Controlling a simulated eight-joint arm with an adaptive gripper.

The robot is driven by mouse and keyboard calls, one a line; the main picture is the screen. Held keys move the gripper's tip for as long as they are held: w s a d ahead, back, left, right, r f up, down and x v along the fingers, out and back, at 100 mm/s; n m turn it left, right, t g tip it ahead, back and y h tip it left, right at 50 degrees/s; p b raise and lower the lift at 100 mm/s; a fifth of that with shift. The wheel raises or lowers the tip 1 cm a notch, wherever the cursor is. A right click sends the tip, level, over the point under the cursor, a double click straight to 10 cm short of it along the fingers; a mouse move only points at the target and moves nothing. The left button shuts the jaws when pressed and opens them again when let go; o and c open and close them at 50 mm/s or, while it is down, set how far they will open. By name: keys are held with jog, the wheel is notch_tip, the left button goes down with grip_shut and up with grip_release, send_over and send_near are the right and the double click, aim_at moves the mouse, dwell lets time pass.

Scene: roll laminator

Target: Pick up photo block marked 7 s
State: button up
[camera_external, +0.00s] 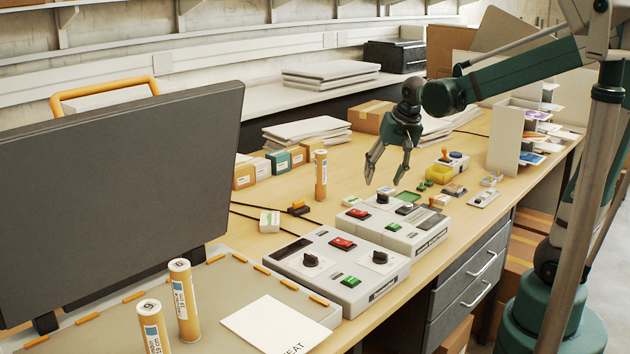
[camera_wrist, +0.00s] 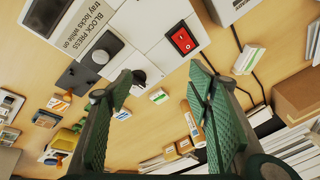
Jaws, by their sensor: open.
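No marking reading 7 s is legible on any block. A small white block with a green mark (camera_external: 270,221) lies on the bench left of the control boxes; a similar block shows in the wrist view (camera_wrist: 248,60) beside a black cable. My gripper (camera_external: 384,179) is open and empty, pointing down above the bench behind the control boxes. Its two fingers also show in the wrist view (camera_wrist: 162,78).
Two control boxes with knobs and switches, a nearer one (camera_external: 325,277) and a farther one (camera_external: 420,232), stand in front. An upright tan roll (camera_external: 320,178) stands left of my gripper. Small stamps and a yellow container (camera_external: 439,174) sit to the right.

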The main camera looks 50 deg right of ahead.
jog(key=w+d+f+m+g+p, duration=0.15)
jog(key=w+d+m+p, duration=0.35)
jog(key=w, duration=0.6)
jog(key=m+g+p, duration=0.3)
jog(key=m+p, duration=0.2)
send_over(352, 200)
jog(key=shift+t, duration=0.25)
jog(key=shift+f, duration=4.15)
jog(key=shift+s+f, duration=0.1)
jog(key=shift+f, duration=1.15)
jog(key=shift+f, duration=0.15)
jog(key=shift+d+f, duration=0.1)
jog(key=shift+f, duration=2.4)
